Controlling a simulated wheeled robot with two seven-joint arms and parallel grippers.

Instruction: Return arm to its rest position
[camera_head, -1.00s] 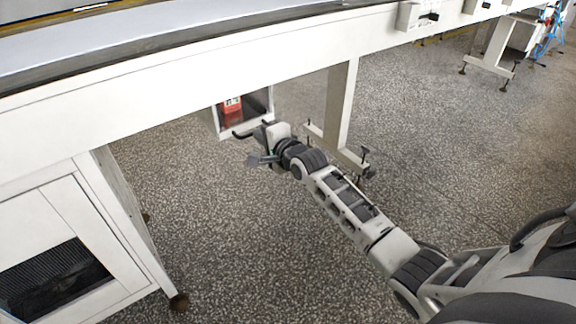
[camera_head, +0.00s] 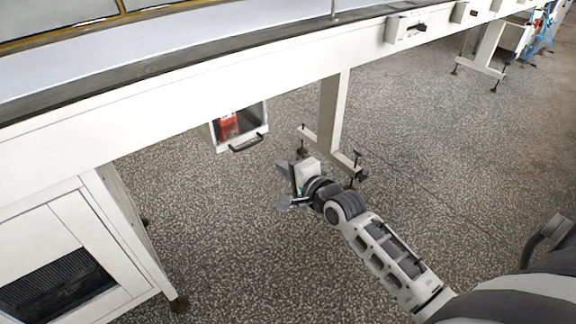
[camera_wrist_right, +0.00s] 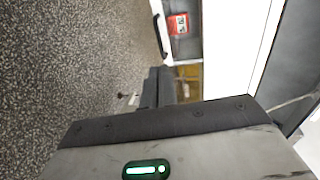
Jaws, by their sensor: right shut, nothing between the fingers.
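My right arm (camera_head: 385,258) reaches in from the lower right in the head view, low over the speckled floor. Its gripper (camera_head: 284,170) is shut and empty, below and right of a small white bin (camera_head: 216,137) with a black handle (camera_head: 245,144), and apart from it. The right wrist view shows the two dark fingers (camera_wrist_right: 158,86) close together, with nothing between them. My left gripper is not in view.
A red item (camera_head: 228,126) sits in the bin under the long white machine frame (camera_head: 190,103). A support leg (camera_head: 332,115) with feet stands just beyond my right gripper. A white cabinet (camera_head: 60,235) stands at left. Floor (camera_head: 230,250) between cabinet and arm is clear.

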